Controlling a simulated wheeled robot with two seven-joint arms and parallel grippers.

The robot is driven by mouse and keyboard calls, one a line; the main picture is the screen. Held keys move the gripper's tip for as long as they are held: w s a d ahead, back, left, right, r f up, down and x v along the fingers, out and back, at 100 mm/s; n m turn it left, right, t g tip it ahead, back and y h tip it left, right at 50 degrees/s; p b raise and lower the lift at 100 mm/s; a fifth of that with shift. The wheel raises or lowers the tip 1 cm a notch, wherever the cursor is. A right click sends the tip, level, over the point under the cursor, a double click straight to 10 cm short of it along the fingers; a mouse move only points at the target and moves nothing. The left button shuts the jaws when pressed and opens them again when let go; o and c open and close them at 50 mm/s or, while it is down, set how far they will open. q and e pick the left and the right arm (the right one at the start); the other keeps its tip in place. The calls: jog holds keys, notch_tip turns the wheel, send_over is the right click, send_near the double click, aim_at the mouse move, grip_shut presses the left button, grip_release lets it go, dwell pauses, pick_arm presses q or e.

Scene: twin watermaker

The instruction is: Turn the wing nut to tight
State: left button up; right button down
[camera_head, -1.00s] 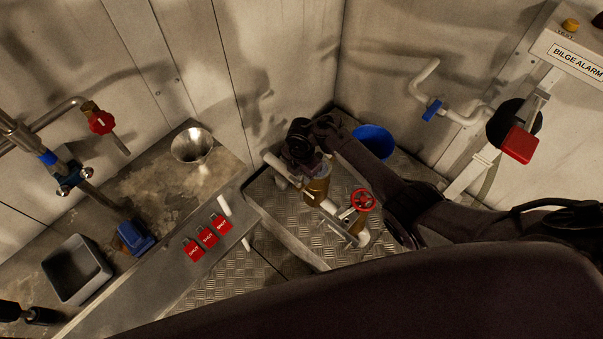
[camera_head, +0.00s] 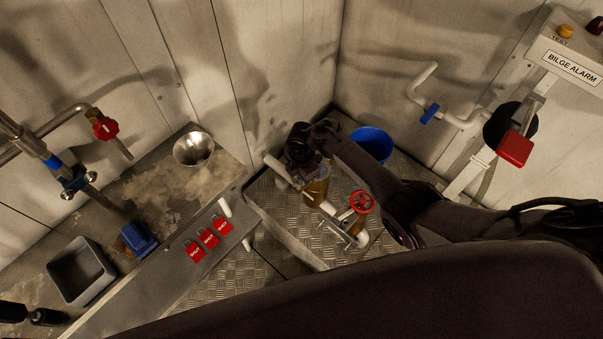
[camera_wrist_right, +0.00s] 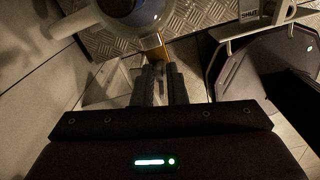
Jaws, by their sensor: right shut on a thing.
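My right arm reaches in from the right in the head view, and its gripper (camera_head: 306,160) is over the top of a strainer with an amber-brown body (camera_head: 316,190). In the right wrist view the fingers (camera_wrist_right: 160,72) are close together, shut on a small part at the strainer. I take this part to be the wing nut; it is mostly hidden between the fingertips. A brass-coloured piece (camera_wrist_right: 154,44) shows just beyond them. The strainer's rounded top (camera_wrist_right: 130,12) is at the upper left of that view.
A red handwheel valve (camera_head: 361,202) and white pipe stand right of the strainer. A blue bucket (camera_head: 372,143) is behind my arm. A bench ledge (camera_head: 130,283) with red tags (camera_head: 209,238) lies left. Grey walls close in behind. A dark object (camera_head: 47,317) is at lower left.

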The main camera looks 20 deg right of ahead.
jog(key=m, duration=0.1)
jog(key=m+p, duration=0.1)
jog(key=m, duration=0.1)
jog(key=m+p, duration=0.1)
jog(key=shift+s+r+m, duration=0.15)
jog(key=shift+s+m, duration=0.1)
jog(key=shift+m, duration=0.05)
jog(key=m, duration=0.1)
jog(key=m+p, duration=0.1)
jog(key=m, duration=0.1)
jog(key=m+p, duration=0.1)
jog(key=m, duration=0.1)
jog(key=shift+s+a, duration=0.2)
jog(key=shift+s, duration=0.1)
jog(key=shift+s+a+m+p, duration=0.15)
jog(key=shift+m+p, duration=0.4)
jog(key=shift+m, duration=2.25)
jog(key=c, duration=1.6)
grip_release()
